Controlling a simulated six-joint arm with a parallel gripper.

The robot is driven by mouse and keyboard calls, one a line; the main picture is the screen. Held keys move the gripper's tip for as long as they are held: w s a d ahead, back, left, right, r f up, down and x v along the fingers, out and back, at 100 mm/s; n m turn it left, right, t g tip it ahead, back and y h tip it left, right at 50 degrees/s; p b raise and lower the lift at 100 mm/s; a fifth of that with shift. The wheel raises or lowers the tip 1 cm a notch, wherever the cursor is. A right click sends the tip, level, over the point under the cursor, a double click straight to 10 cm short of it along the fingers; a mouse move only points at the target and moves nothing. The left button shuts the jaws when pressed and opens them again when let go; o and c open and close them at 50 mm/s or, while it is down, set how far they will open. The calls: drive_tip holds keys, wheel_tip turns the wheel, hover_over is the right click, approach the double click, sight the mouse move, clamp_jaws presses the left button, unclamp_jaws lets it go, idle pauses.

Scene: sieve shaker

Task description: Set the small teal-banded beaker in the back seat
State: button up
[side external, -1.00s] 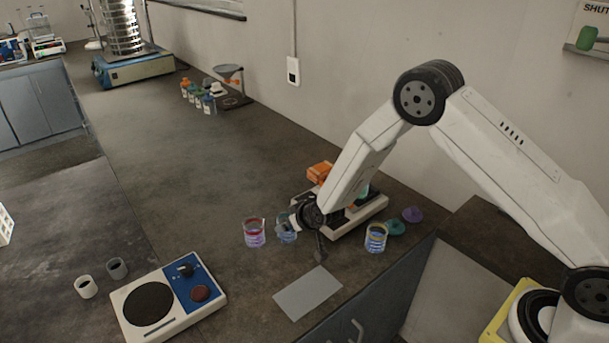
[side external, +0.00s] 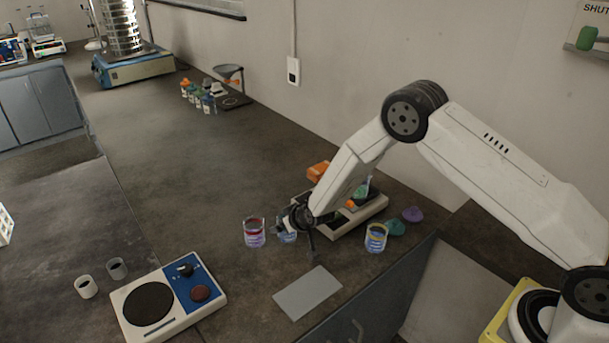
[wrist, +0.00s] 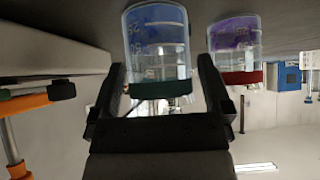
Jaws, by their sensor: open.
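The small teal-banded beaker (wrist: 157,35), clear with blue print, appears upside down in the wrist view. In the side view it (side external: 286,236) stands on the bench, partly hidden by my gripper (side external: 292,219). In the wrist view my gripper (wrist: 156,65) is open, with one finger on each side of the beaker's banded end; contact cannot be made out. A white-based unit (side external: 371,214) with orange and green parts stands behind and right of my gripper, partly covered by my arm. I cannot tell which part is the back seat.
A red-banded beaker (side external: 254,233) with purple print stands close left of the teal-banded one; it also shows in the wrist view (wrist: 235,42). A yellow-banded beaker (side external: 376,238) is to the right, near teal and purple lids. A grey plate (side external: 307,293) and a hotplate (side external: 168,298) lie in front.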

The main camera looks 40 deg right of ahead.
sight(282, 215)
clamp_jaws()
drive_tip(key=shift+r, duration=0.3)
idle(0.3)
drive_tip(key=shift+r, duration=1.35)
drive_tip(key=s+d+f+v, duration=0.1)
drive_tip(key=s+f+v, duration=0.1)
drive_tip(key=v, duration=1.4)
drive_tip(key=shift+s+r, duration=0.2)
drive_tip(key=shift+s, duration=0.05)
drive_tip(key=shift+d, duration=0.1)
